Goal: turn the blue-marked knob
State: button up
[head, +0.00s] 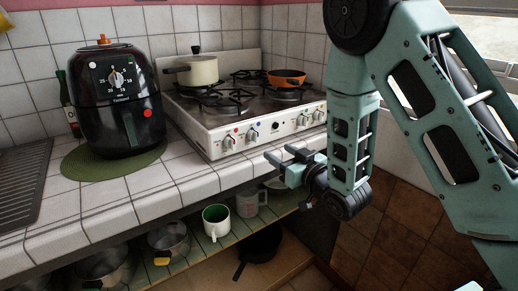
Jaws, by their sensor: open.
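The white stove (215,143) has a row of knobs along its front panel. The knob that seems blue-marked (251,134) is second from the left, with a small bluish mark near it; the marks are too small to read surely. My gripper (277,154) is open and empty, in front of the stove and just below its panel. Its fingers point left toward the panel, to the lower right of that knob, and appear apart from it. No knob is between the fingers.
A black air fryer (117,110) stands on a green mat (75,168) at left. A cream pot (202,72) and an orange pan (287,77) sit on the stove. Below the tiled counter (160,197), an open shelf holds pots, a green-lined mug (216,221) and a measuring cup (247,203).

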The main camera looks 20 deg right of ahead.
aim_at(258, 138)
jog(key=p+x, duration=0.1)
jog(key=x, duration=0.9)
jog(key=shift+w+a+p, duration=0.15)
jog(key=shift+w+p, duration=0.15)
jog(key=shift+p, duration=0.1)
